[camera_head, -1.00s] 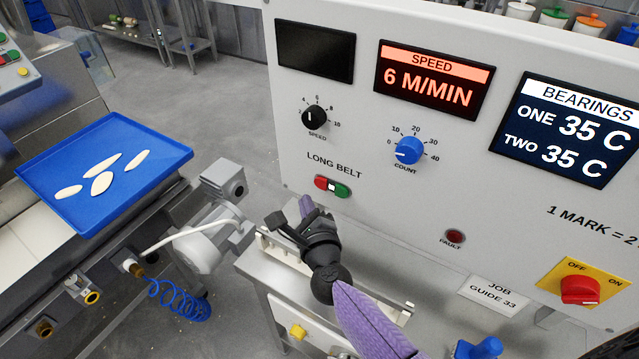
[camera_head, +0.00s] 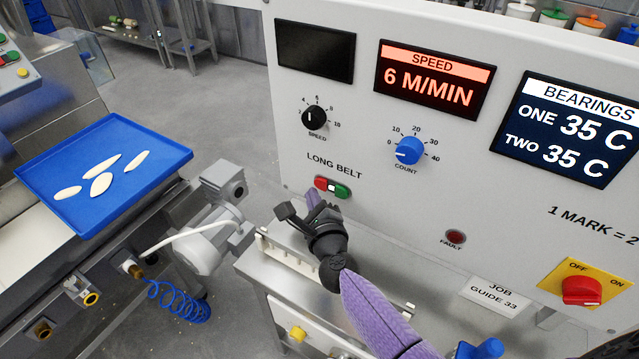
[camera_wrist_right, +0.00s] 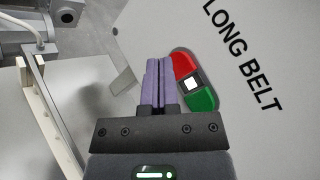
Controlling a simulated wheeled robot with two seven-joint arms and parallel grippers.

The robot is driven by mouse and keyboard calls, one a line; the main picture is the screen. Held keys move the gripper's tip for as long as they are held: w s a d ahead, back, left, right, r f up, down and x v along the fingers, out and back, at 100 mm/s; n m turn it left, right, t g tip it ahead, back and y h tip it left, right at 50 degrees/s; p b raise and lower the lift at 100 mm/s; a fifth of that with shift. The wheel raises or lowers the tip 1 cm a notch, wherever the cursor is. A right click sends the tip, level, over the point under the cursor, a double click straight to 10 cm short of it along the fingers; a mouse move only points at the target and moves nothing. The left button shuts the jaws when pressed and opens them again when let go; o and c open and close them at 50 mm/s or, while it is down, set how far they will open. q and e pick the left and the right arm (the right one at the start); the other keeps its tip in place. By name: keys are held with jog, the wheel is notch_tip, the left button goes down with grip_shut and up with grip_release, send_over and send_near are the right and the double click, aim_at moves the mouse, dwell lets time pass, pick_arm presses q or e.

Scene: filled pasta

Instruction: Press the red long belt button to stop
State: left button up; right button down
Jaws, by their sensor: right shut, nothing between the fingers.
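The red long belt button (camera_head: 321,183) is the left half of a rounded switch under the LONG BELT label on the panel. The green half (camera_head: 342,191) is on its right, with a small white square between them. My right gripper (camera_head: 312,198) is shut and empty, its purple fingertips just below the switch. In the right wrist view the shut purple fingers (camera_wrist_right: 156,82) are close beside the red half (camera_wrist_right: 185,62) and the green half (camera_wrist_right: 203,100); I cannot tell whether they touch the panel. My left gripper is not in view.
The panel also bears a black speed knob (camera_head: 314,117), a blue count knob (camera_head: 408,150), a red fault lamp (camera_head: 456,237) and a red OFF/ON switch (camera_head: 581,290). A metal ledge (camera_head: 262,262) lies below the gripper. A blue tray (camera_head: 150,150) with dough pieces is at left.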

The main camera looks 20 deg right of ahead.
jog(key=shift+w+d, duration=0.1)
dwell(1.2)
jog(key=shift+w+d, duration=0.2)
jog(key=shift+d, duration=0.05)
jog(key=shift+w+d, duration=0.25)
jog(key=shift+d, duration=0.1)
dwell(0.7)
jog(key=shift+a, duration=0.1)
jog(key=shift+s+a, duration=0.55)
jog(key=shift+s+a+p, duration=0.15)
jog(key=shift+s+a, duration=0.6)
jog(key=shift+a, duration=0.25)
jog(key=shift+s+a+p, duration=0.15)
jog(key=shift+s+a, duration=0.6)
jog(key=shift+a, duration=0.25)
